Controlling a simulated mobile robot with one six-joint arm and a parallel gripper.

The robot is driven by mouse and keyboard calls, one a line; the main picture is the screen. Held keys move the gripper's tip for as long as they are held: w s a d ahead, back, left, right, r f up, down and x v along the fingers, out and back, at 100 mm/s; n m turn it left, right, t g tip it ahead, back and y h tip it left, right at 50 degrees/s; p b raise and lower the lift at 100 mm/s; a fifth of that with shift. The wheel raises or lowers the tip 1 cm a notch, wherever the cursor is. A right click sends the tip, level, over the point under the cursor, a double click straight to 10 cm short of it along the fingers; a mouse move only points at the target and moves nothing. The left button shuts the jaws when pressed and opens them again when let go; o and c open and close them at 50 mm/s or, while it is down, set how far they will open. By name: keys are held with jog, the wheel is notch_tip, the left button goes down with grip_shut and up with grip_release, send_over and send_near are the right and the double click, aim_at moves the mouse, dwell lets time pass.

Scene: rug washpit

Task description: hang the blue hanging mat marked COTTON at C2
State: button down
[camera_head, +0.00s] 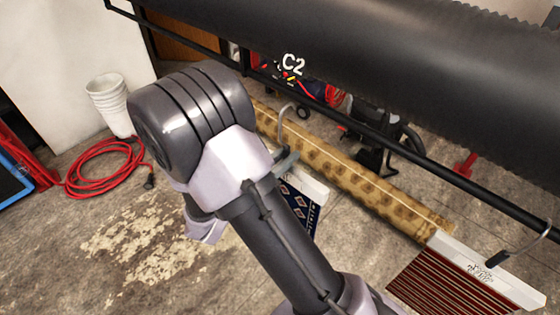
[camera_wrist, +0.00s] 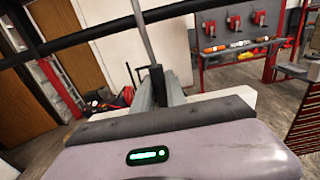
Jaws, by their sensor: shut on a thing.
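The blue patterned mat (camera_head: 300,207) hangs from a pale header bar (camera_head: 308,185), partly hidden behind my arm. Its thin grey hook (camera_head: 283,128) stands up from the bar. My gripper (camera_head: 286,158), mostly hidden by my wrist, is shut on the mat's header near the hook. In the wrist view my gripper (camera_wrist: 160,88) is closed, with the hook's rod (camera_wrist: 144,30) rising past it. COTTON lettering is not visible.
A red striped mat (camera_head: 440,285) hangs by a hook at the right. A large dark roller (camera_head: 400,45) runs above the rail. A rolled tan rug (camera_head: 350,175) lies behind. White buckets (camera_head: 108,105) and a red hose (camera_head: 100,170) are on the left floor.

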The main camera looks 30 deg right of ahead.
jog(key=b+x, duration=0.1)
jog(key=x, duration=0.9)
jog(key=shift+w+d, duration=0.2)
jog(key=shift+d, duration=0.1)
dwell(0.4)
